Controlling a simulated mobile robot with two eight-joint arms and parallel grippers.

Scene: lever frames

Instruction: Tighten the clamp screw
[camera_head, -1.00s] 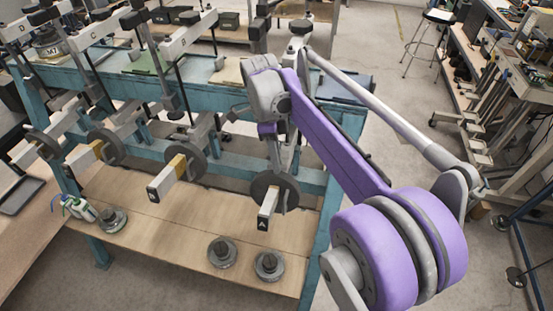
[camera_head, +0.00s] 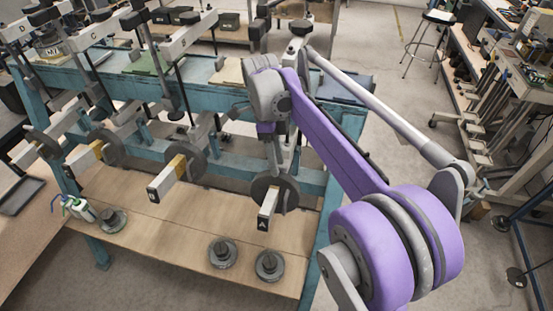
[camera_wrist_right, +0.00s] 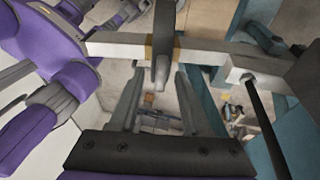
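In the right wrist view, a grey upright clamp piece with a flat handle (camera_wrist_right: 161,70) sits at a brass-coloured band on a pale lever bar (camera_wrist_right: 115,46). I take this piece to be the clamp screw. My right gripper (camera_wrist_right: 159,82) has its two grey fingers apart, one on each side of this piece. Contact with it cannot be made out. In the head view my right arm reaches over the blue bench (camera_head: 221,100), and its wrist hangs near the lever marked A (camera_head: 268,204). The fingertips are hard to make out there. My left gripper is out of view.
Beside lever A stands lever B (camera_head: 167,178), with more levers farther left. Round weights (camera_head: 223,252) and small bottles (camera_head: 80,209) stand on the wooden lower shelf (camera_head: 170,238). A stool (camera_head: 428,42) stands on open floor at the back right.

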